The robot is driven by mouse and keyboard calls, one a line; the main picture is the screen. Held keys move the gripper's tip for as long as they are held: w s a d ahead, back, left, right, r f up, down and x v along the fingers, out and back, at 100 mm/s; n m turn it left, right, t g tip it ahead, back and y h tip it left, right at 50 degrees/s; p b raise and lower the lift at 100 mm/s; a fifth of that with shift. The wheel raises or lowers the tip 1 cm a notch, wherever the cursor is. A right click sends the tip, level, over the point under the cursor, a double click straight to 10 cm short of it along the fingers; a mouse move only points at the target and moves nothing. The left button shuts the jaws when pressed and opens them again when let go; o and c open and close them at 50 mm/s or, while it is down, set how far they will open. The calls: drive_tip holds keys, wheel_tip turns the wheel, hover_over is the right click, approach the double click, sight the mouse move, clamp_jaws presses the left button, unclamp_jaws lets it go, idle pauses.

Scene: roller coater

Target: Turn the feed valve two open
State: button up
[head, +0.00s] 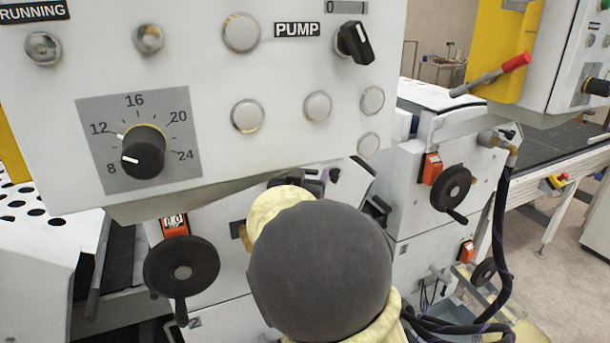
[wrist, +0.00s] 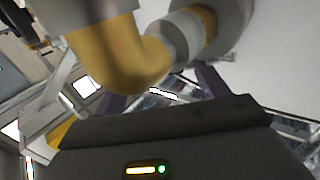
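No thing labelled as feed valve two can be made out in either view. A lever with a red grip (head: 515,62) slants up to the right beside a yellow panel at the upper right of the head view; I cannot tell if it is a valve handle. My arm fills the lower middle of the head view and hides part of the machine; my gripper is not visible there. In the wrist view, two dark purple fingers of my gripper (wrist: 160,92) stand apart behind the dark gripper body. Nothing is seen held between them.
A control panel (head: 200,50) with a dial (head: 143,152) and PUMP switch (head: 354,42) stands close in front. Black handwheels (head: 181,267) (head: 451,188) stick out of the machine. Dark hoses (head: 499,240) hang right of my arm. Floor at far right looks clear.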

drive_tip(key=shift+s, duration=0.1)
drive_tip(key=b+v, duration=0.3)
drive_tip(key=v, duration=1.4)
drive_tip(key=shift+a, duration=0.1)
